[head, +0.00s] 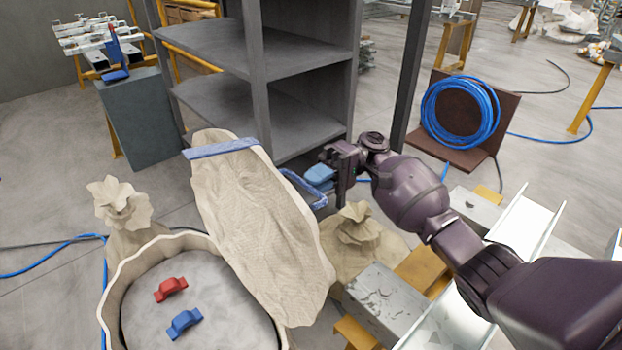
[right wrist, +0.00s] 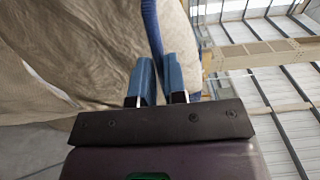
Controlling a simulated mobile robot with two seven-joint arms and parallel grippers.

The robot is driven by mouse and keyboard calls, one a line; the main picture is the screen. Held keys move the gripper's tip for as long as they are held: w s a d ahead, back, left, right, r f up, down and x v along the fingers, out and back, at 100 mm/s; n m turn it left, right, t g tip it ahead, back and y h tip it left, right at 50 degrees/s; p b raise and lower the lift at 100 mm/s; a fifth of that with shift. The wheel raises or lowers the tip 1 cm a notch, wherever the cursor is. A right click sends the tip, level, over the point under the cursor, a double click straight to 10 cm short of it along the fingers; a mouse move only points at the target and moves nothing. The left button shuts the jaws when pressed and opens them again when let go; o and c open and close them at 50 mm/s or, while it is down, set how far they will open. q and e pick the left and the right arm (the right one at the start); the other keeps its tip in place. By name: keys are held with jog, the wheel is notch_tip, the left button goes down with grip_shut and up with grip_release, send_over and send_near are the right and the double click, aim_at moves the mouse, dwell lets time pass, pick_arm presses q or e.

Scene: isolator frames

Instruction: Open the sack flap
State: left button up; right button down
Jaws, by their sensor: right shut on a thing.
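The big beige sack (head: 110,285) stands at the lower left with its round mouth showing grey fill (head: 225,330). Its beige flap (head: 262,225) stands up and leans at the right side of the mouth, with a blue band across its top. A blue strap loop (head: 293,183) sticks out from the flap's right edge. My right gripper (head: 310,176) is at this loop, shut on the strap. In the right wrist view the strap (right wrist: 152,30) runs up from between the blue fingers (right wrist: 158,68), beside the beige cloth. My left gripper is out of view.
A red piece (head: 170,289) and a blue piece (head: 185,322) lie on the fill. Small tied sacks (head: 122,212) (head: 358,235) stand on either side. A grey shelf rack (head: 265,75) is behind the flap. Metal beams (head: 520,230) lie under my right arm.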

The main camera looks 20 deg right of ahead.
jog(key=shift+s+a+f, duration=0.1)
jog(key=shift+s+f, duration=0.05)
jog(key=shift+f, duration=0.45)
jog(key=shift+s+f, duration=0.1)
jog(key=shift+f, duration=0.45)
jog(key=c, duration=1.2)
grip_release()
jog(key=shift+w, duration=0.1)
jog(key=shift+o, duration=0.2)
jog(key=shift+r, duration=0.15)
jog(key=shift+w+r, duration=0.1)
jog(key=shift+r, duration=0.2)
jog(key=b+v, duration=0.1)
jog(key=v, duration=0.9)
jog(key=shift+d, duration=0.4)
jog(key=shift+w+r, duration=0.1)
jog(key=shift+w, duration=0.05)
